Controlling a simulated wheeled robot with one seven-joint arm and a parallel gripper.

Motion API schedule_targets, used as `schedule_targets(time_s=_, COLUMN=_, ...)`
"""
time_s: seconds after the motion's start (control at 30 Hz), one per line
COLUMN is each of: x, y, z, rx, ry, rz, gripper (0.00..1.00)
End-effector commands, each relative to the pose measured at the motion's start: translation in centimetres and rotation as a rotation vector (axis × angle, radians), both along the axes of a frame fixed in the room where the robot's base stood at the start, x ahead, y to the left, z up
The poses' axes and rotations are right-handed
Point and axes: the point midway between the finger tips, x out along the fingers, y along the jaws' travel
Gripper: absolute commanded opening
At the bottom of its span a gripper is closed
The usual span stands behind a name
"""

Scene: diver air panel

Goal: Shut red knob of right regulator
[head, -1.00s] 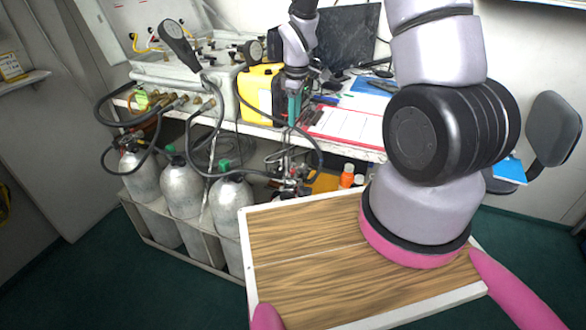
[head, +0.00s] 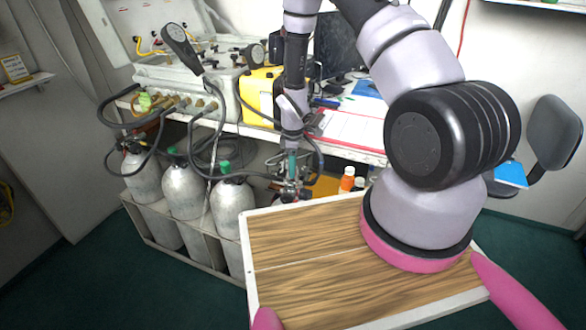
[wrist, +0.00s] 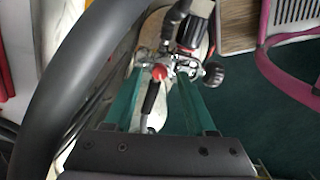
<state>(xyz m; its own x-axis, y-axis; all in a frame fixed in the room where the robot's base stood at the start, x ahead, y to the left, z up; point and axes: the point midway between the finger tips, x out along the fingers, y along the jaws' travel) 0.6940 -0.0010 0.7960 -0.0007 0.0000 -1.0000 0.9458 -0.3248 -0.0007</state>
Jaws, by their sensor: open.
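A red knob (wrist: 159,72) shows in the wrist view on a metal regulator (wrist: 178,62), in the gap between the teal fingertips of my gripper (wrist: 160,80). My gripper is open, with one finger on each side of the knob; I cannot tell whether either finger touches it. A black hose end runs down from the knob between the fingers. In the head view my gripper (head: 292,174) points down at the regulator cluster (head: 291,190) right of the cylinders. The knob is too small to make out there.
A thick black hose (wrist: 75,70) curves close to the left of my gripper in the wrist view. A black round knob (wrist: 213,74) and a red-and-black part (wrist: 192,32) sit beside the regulator. Silver cylinders (head: 232,208) stand in a rack left of it. The desk (head: 345,150) is behind.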

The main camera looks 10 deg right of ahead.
Motion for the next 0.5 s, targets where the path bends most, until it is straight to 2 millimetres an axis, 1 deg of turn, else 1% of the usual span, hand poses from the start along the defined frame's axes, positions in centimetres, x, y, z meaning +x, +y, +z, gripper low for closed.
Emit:
schedule_targets(time_s=0.13, x=-0.02, y=0.0, z=-0.8, rx=0.0, ry=0.0, rz=0.001, gripper=0.56)
schedule_targets(time_s=0.37, x=0.01, y=0.0, z=-0.86, rx=0.0, ry=-0.001, rz=0.0, gripper=0.56)
schedule_targets(time_s=0.4, x=0.01, y=0.0, z=-0.85, rx=0.0, ry=0.0, rz=0.0, gripper=0.52)
schedule_targets(time_s=0.47, x=0.01, y=0.0, z=-0.84, rx=0.0, ry=0.0, rz=0.0, gripper=0.29)
schedule_targets(time_s=0.5, x=0.01, y=0.0, z=-0.84, rx=0.0, ry=0.0, rz=0.0, gripper=0.14)
